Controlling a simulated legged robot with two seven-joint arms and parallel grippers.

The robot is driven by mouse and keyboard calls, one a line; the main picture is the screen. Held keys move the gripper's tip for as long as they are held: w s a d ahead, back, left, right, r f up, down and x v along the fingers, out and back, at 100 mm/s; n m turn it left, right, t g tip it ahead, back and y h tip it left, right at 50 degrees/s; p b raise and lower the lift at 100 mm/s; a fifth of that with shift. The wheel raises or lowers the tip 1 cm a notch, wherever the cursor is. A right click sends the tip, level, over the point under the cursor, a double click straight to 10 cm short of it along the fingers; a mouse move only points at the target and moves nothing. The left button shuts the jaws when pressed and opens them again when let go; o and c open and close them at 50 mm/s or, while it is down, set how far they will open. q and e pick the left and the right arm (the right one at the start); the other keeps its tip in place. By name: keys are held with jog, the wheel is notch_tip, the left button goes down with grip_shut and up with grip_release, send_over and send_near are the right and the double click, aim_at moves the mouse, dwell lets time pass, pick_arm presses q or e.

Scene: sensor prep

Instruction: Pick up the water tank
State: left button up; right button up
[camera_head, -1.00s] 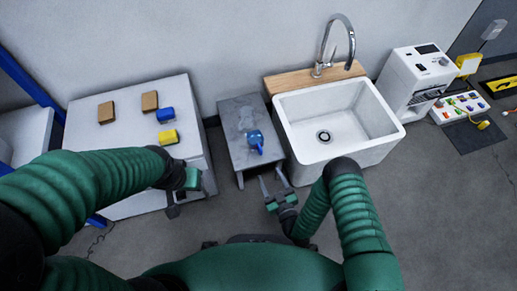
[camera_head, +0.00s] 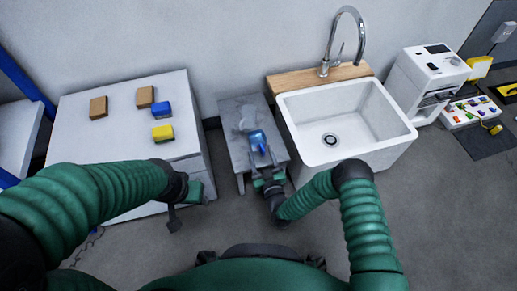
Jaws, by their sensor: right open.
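The water tank (camera_head: 257,138) is a small blue, partly clear container on the small grey table (camera_head: 233,112) in the middle of the head view. My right gripper (camera_head: 266,166) is open at the near side of the tank, over the table's front edge. Its fingers point toward the tank and partly overlap it; I cannot tell whether they touch it. My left gripper (camera_head: 175,215) is in front of the white cabinet, away from the tank. Its fingers are too dark and small to read.
A white sink (camera_head: 345,125) with a tall faucet stands close right of the table. A white machine (camera_head: 425,80) stands farther right.

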jog(key=shift+w+a+f, duration=0.15)
jog(key=shift+w+f, duration=0.1)
jog(key=shift+w, duration=0.4)
jog(key=shift+w+r, duration=0.1)
jog(key=shift+r, duration=0.15)
grip_shut()
